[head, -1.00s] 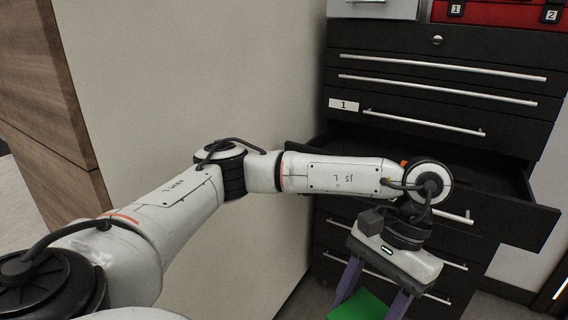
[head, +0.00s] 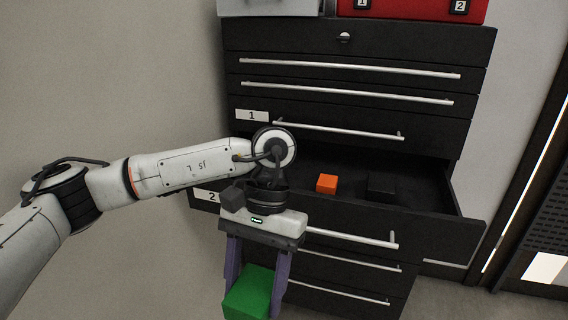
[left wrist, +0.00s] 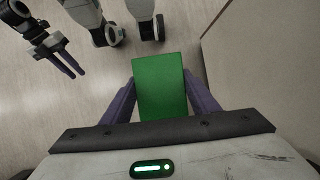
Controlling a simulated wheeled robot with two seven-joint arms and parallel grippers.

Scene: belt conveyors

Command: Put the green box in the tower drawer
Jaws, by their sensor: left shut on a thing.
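The green box (head: 248,293) is between the purple fingers of my left gripper (head: 256,285), which is shut on it. The left wrist view shows the box (left wrist: 160,85) gripped from both sides, clear of the floor. In the head view the box hangs low, in front of the left part of the black drawer tower (head: 350,66). The tower's open drawer (head: 440,232) is pulled out behind and to the right of my left gripper. My right gripper (left wrist: 70,68) shows at the upper left of the left wrist view, open and empty.
An orange cube (head: 327,183) and a dark block (head: 382,184) lie in the open drawer. Its right part looks bare. A red case (head: 412,10) and a grey box (head: 268,7) stand on the tower. A plain wall is at left.

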